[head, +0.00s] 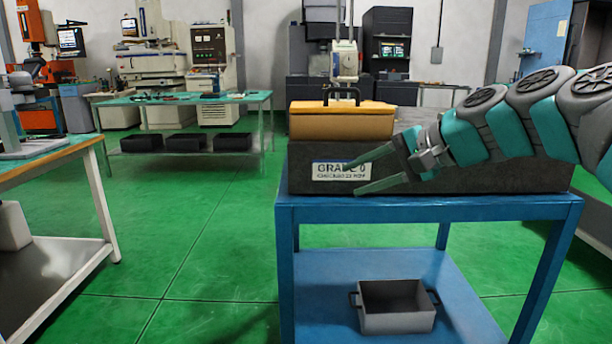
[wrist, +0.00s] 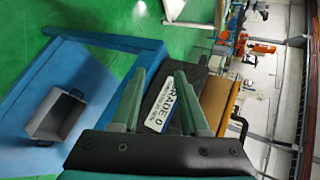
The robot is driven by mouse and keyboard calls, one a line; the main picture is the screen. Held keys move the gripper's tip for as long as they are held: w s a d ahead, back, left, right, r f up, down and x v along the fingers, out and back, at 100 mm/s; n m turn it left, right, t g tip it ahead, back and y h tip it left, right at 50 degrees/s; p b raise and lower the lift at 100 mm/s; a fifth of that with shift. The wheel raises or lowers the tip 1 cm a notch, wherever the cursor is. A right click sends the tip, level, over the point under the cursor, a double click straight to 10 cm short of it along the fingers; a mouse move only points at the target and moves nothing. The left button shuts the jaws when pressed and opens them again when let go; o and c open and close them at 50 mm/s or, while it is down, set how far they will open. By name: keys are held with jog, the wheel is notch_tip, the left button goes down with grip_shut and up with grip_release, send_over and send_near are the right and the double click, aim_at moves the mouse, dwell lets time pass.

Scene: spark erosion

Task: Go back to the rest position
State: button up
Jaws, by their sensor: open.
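My gripper (head: 357,172) is open and empty, at the end of my arm that reaches in from the right in the head view. Its two green fingers point left, in front of the dark block (head: 480,183) with the "GRADE 0" label (head: 341,171). In the wrist view my gripper (wrist: 160,100) shows its fingers apart, with the label (wrist: 168,98) visible between them. I cannot tell whether the fingers touch the block.
The block stands on a blue table (head: 430,207) and carries a yellow case (head: 340,121) with a black handle. A grey bin (head: 397,322) sits on the lower shelf. A wooden-edged bench (head: 50,170) stands at left. Green floor (head: 190,230) between is clear.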

jog(key=s+a+f+n+g+h, duration=0.2)
jog(key=s+f, duration=0.5)
jog(key=f, duration=0.2)
jog(key=s+a+f+n+g+h, duration=0.2)
jog(key=s+f+g, duration=0.1)
jog(key=s+f, duration=0.55)
jog(key=s+d+f+n+g+h, duration=0.1)
jog(key=s+d+f+n+h, duration=0.1)
jog(key=s+d+f, duration=0.2)
jog(key=s+d+f+n+g+h, duration=0.1)
jog(key=s+d+f, duration=0.4)
jog(key=s+f, duration=0.5)
jog(key=s+g+h, duration=0.1)
jog(key=s+h, duration=0.1)
jog(key=s, duration=0.2)
jog(key=shift+n+h, duration=0.3)
jog(key=shift+n, duration=0.1)
